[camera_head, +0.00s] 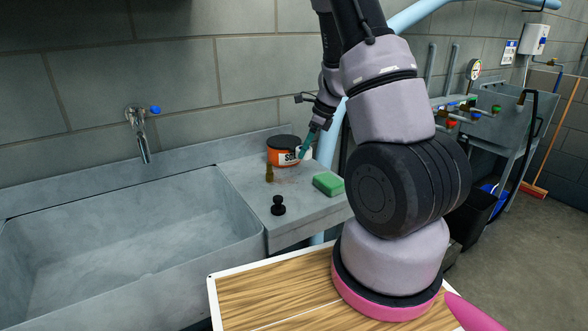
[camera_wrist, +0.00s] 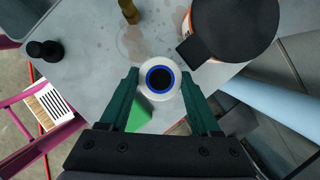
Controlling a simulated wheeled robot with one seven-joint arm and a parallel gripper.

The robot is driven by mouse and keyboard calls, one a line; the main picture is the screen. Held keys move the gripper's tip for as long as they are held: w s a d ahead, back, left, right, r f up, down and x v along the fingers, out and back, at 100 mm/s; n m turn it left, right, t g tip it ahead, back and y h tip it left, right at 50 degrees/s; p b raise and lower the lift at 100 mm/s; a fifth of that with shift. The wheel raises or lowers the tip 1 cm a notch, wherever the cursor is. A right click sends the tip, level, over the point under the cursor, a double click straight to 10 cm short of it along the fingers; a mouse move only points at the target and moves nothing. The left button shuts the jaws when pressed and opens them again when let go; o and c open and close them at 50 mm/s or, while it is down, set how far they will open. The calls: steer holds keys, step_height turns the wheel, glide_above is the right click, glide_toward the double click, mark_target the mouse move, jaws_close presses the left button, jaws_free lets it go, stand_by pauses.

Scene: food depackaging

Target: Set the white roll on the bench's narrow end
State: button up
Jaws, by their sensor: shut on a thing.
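The white roll (camera_wrist: 146,91) shows end-on in the wrist view, with a blue ring around a dark centre. My gripper (camera_wrist: 160,78) has its two green fingers shut on the roll, one at each side. In the head view my gripper (camera_head: 306,146) is at the back of the grey bench top (camera_head: 235,183), in front of the orange tub, and mostly hides the roll. I cannot tell whether the roll touches the bench top.
The orange tub (camera_head: 275,157) with a black lid stands close to the gripper. A small brown bottle (camera_head: 269,173), green sponge (camera_head: 328,184) and black stopper (camera_head: 278,206) stand on the bench top. The sink basin (camera_head: 130,240) lies left. Bare surface shows between these things.

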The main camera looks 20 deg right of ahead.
mark_target(301, 175)
steer(key=shift+f, duration=3.5)
steer(key=shift+f, duration=0.2)
steer(key=o, duration=1.5)
steer(key=shift+c, duration=0.2)
steer(key=shift+r, duration=0.15)
